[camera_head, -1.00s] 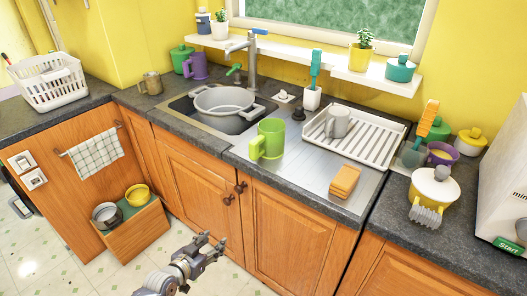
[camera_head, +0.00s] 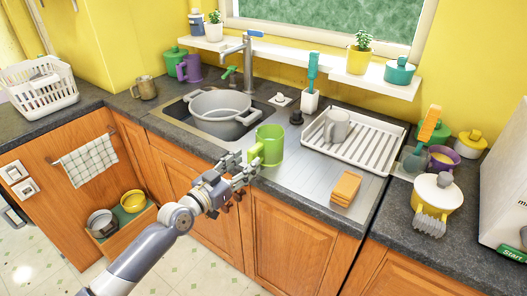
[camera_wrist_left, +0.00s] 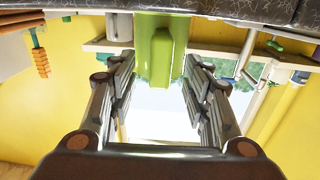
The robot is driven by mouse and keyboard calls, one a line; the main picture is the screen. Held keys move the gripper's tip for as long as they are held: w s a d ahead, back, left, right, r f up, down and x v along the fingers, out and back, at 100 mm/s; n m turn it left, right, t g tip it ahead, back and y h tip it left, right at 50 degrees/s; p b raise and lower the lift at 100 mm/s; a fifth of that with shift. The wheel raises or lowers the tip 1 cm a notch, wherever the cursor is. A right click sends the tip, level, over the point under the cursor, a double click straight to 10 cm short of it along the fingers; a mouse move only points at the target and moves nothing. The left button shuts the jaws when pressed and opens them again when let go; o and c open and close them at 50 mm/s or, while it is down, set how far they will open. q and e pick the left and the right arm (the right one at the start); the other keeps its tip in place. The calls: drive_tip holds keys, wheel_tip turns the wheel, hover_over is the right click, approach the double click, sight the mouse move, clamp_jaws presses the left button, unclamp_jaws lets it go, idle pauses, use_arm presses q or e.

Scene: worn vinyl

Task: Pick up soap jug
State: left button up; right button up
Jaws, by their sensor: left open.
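A green jug (camera_head: 267,146) with a handle on its left side stands upright on the steel drainer right of the sink; I take it to be the soap jug. My left gripper (camera_head: 243,168) is open and empty at the jug's front left, close to the handle. In the left wrist view, the jug (camera_wrist_left: 154,50) shows upside down, handle toward the camera, between the two spread fingers of the gripper (camera_wrist_left: 158,85). I cannot tell whether a finger touches it. My right gripper is in neither view.
A grey pot (camera_head: 220,108) sits in the sink left of the jug. A white dish rack (camera_head: 365,152) with a grey mug (camera_head: 337,126) stands to the right. Orange sponges (camera_head: 345,188) lie near the counter's front edge. Bare steel lies between jug and sponges.

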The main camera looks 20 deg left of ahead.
sight(249, 159)
use_arm(q)
drive_tip(key=shift+p+x, duration=0.35)
drive_tip(key=shift+x, duration=2.3)
clamp_jaws()
